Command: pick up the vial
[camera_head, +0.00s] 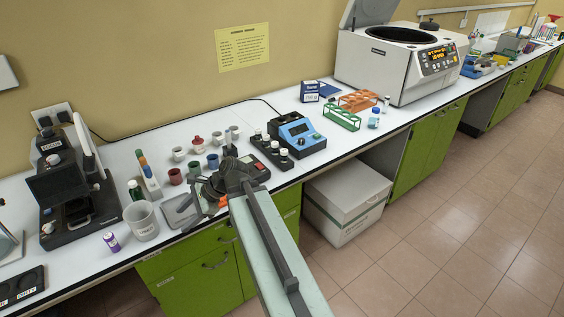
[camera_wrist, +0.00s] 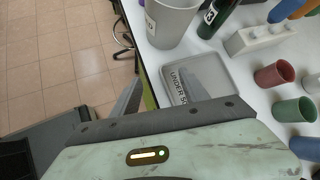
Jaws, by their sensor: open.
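Several things could be the vial, and I cannot tell which is meant. White-capped vials (camera_head: 284,153) stand in a dark rack beside the blue device. A small dark-labelled vial (camera_head: 386,104) stands by the centrifuge. My gripper (camera_head: 205,196) is over the bench front near the grey tray. In the wrist view its fingers (camera_wrist: 160,94) are apart with nothing between them.
A grey tray (camera_wrist: 218,68) lies just beyond my fingers. A grey beaker (camera_head: 142,222), a green bottle (camera_head: 134,190) and a white pen block (camera_wrist: 262,38) stand near it. Coloured cups (camera_wrist: 275,74) stand to the right. The bench edge drops to open floor.

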